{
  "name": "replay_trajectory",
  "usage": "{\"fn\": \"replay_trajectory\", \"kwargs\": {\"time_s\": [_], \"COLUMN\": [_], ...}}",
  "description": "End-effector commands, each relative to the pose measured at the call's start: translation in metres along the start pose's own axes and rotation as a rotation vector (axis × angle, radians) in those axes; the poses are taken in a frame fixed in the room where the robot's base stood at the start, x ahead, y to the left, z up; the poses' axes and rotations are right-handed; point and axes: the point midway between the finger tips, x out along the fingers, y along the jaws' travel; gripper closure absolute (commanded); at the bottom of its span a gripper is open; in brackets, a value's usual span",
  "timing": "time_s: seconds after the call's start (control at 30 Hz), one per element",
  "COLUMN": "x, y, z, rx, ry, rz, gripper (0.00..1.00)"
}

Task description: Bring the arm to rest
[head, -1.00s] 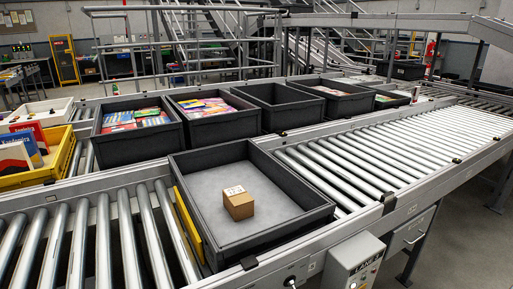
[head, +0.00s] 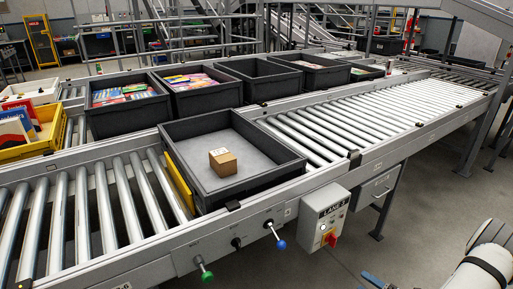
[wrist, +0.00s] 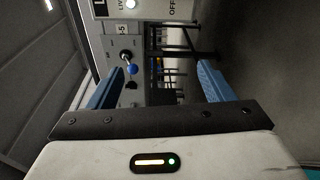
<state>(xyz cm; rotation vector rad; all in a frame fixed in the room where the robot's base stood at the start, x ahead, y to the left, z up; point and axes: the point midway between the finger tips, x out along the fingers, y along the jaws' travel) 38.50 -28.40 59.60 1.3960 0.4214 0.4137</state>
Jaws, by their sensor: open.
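My gripper (wrist: 161,72) is open in the wrist view, with its two blue fingers spread wide and nothing between them. In the head view part of my arm (head: 485,258) shows at the lower right, beside the conveyor and over the floor. A blue finger (head: 376,281) shows at the bottom edge there; the rest of the gripper is cut off. In the wrist view the blue-knobbed lever (wrist: 132,69) appears beyond the fingers, apart from them.
The conveyor side carries a blue-knobbed lever (head: 281,244), a green-knobbed lever (head: 206,275) and a grey control box (head: 325,217) with a red switch. A black tray (head: 291,172) holding a small carton (head: 223,162) sits on the rollers. Bare floor (head: 400,262) lies right of the conveyor.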

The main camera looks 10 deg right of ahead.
Motion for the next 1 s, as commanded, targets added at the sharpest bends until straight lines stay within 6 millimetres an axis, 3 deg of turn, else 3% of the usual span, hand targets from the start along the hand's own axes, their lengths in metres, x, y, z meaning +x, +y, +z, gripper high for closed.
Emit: {"fn": "replay_trajectory", "kwargs": {"time_s": [0.37, 0.5, 0.7, 1.0], "x": [0.050, 0.074, 0.096, 0.097], "y": [0.092, 0.147, 0.221, 0.314], "z": [-0.025, -0.051, -0.098, -0.162], "rx": [-0.367, -0.624, -1.039, -1.671], "ry": [0.351, 0.584, 0.941, 1.442], "rz": [-0.030, -0.017, 0.060, 0.304], "gripper": [0.25, 0.25, 0.25, 0.25]}}
